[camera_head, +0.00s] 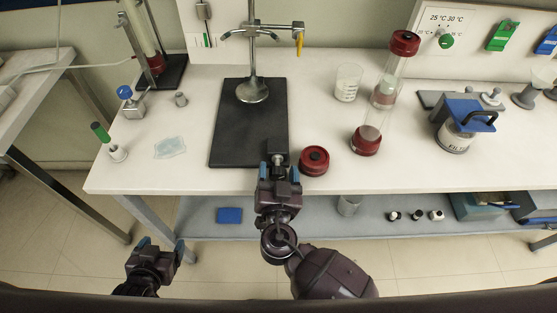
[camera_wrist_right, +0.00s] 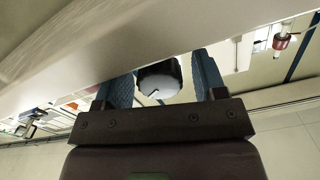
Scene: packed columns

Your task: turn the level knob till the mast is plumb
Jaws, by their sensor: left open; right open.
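The metal mast (camera_head: 252,55) rises from a domed foot on the black base plate (camera_head: 240,140); it looks near upright, but I cannot tell whether it is plumb. The dark level knob (camera_head: 278,158) is at the plate's front edge. My right gripper (camera_head: 279,170) is at the knob with its fingers apart on either side. In the right wrist view the knob (camera_wrist_right: 158,80), dark-rimmed with a pale face, lies between the open blue fingers, with a gap on the right. My left gripper (camera_head: 153,248) is open and empty, low in front of the bench.
A dark red cap (camera_head: 314,160) lies close to the right of my right gripper. A beaker (camera_head: 348,82) and a red-capped glass column (camera_head: 369,130) stand farther right. A clear bag (camera_head: 170,148) lies left of the plate. A lower shelf (camera_head: 320,225) runs under the bench.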

